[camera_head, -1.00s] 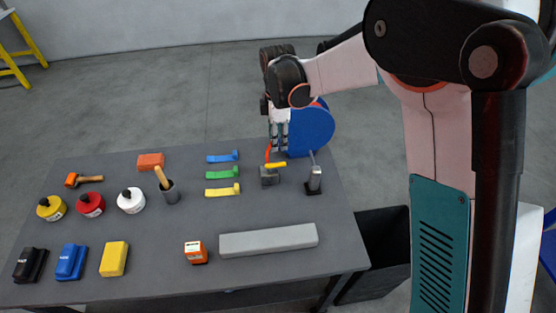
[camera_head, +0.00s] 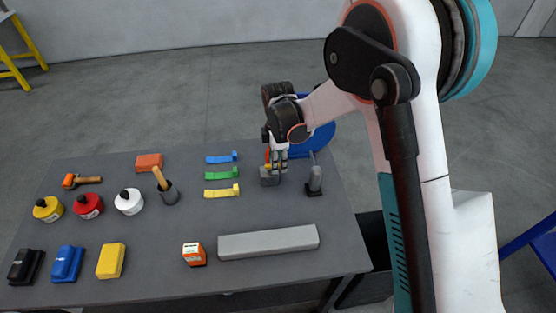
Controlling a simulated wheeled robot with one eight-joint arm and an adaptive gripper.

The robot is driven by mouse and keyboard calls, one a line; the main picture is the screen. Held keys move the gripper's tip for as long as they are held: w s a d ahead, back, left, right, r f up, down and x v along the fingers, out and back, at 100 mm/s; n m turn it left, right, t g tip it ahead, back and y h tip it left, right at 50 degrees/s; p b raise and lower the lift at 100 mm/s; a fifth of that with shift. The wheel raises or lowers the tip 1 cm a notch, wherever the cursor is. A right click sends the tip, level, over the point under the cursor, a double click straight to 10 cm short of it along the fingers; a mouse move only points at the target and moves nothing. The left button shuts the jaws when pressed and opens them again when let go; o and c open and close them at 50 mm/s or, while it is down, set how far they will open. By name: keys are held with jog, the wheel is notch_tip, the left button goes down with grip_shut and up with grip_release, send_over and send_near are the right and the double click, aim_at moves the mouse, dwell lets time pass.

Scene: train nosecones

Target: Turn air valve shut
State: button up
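The air valve (camera_head: 269,179) is a small grey block with a yellow handle and a red-orange part behind it. It stands near the right end of the grey table. My gripper (camera_head: 277,167) points down at the top of the valve, over the yellow handle, and hides most of it. The fingers look close together, but I cannot tell whether they touch or grip the handle.
A grey metal fitting (camera_head: 315,181) with an upright lever stands close to the valve's right. Blue, green and yellow strips (camera_head: 222,175) lie to its left. A long grey bar (camera_head: 268,242) lies in front. Bottles, blocks and tools fill the table's left side.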

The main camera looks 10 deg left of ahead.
grip_shut()
jog(key=shift+m, duration=0.3)
jog(key=m+b, duration=0.1)
jog(key=s+m+b, duration=0.1)
jog(key=m, duration=0.3)
jog(key=s+m+b, duration=0.1)
jog(key=m, duration=0.2)
jog(key=shift+s+a, duration=0.1)
jog(key=shift+a, duration=0.05)
jog(key=m, duration=0.1)
jog(key=m+b, duration=0.1)
jog(key=m, duration=0.1)
jog(key=s+m, duration=0.1)
jog(key=shift+a+b, duration=0.3)
jog(key=shift+a, duration=0.05)
jog(key=m, duration=0.2)
jog(key=a+m+b, duration=0.1)
jog(key=m, duration=0.2)
jog(key=shift+s, duration=0.2)
jog(key=shift+a+m, duration=0.1)
jog(key=shift+m, duration=0.2)
